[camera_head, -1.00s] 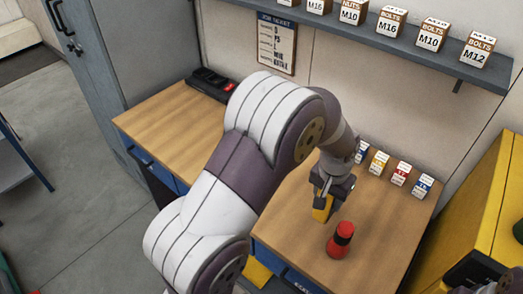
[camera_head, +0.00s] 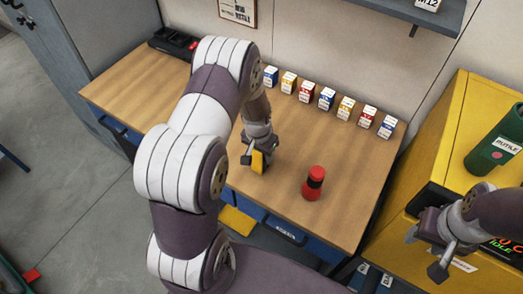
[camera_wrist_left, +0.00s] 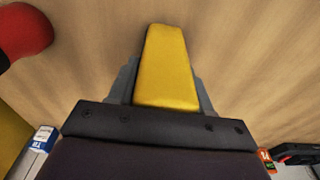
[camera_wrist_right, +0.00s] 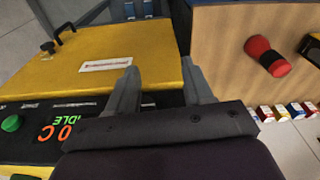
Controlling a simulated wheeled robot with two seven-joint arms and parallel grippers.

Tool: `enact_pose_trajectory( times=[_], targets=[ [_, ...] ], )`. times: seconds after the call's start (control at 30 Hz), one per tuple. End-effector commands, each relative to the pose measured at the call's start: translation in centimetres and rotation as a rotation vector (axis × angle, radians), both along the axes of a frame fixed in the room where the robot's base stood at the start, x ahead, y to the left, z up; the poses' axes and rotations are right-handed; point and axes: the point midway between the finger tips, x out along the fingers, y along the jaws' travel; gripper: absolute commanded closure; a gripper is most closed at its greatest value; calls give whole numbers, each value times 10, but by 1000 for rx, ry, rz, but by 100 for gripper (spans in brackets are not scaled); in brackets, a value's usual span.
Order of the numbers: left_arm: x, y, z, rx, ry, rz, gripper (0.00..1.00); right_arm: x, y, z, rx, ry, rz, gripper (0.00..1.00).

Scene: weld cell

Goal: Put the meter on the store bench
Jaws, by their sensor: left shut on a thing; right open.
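My left gripper (camera_head: 256,160) is shut on a yellow block-like thing, which I take for the meter (camera_head: 259,162). It is over the wooden top of the bench (camera_head: 165,95), near the front edge. In the left wrist view the meter (camera_wrist_left: 166,70) lies between the fingers, with wood beyond it. I cannot tell whether it touches the top. My right gripper (camera_head: 428,252) is open and empty beside the yellow cabinet; it also shows in the right wrist view (camera_wrist_right: 158,75).
A red and black cylinder (camera_head: 314,183) stands on the bench, right of the meter. Several small labelled boxes (camera_head: 326,98) line the back edge. A black tray-like item (camera_head: 172,41) is at the back left. A green cylinder (camera_head: 497,140) is on the yellow cabinet (camera_head: 440,140).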

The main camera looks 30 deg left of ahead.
Motion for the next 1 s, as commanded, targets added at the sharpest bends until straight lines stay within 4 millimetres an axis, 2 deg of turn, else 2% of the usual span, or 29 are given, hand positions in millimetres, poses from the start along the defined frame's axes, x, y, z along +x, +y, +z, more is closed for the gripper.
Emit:
enact_pose_trajectory(
  times=[0.13, 0.17, 0.23, 0.5, 0.63, 0.77, 1.0],
  targets=[
    [0, 0, -3, 0, 0, 0, 93, 0, 0, -3, 0, 0, 0, 49],
    [0, 0, -3, 0, 0, 0, 48, 0, 0, -3, 0, 0, 0, 49],
    [0, 0, -2, 0, 1, 0, 25, 0, 0, -2, 0, 0, 0, 49],
    [0, 0, -2, 0, 1, 0, 25, 0, 0, -2, 0, 0, 0, 49],
    [0, 0, 5, 0, 0, 0, 25, 0, 0, -3, 0, 0, 0, 49],
    [-2, 0, 28, 1, -5, -1, 25, 0, 0, -10, 0, 0, 0, 49],
    [-9, 1, 84, 1, -4, -1, 25, 0, 0, -22, 0, 0, 0, 49]
  ],
)
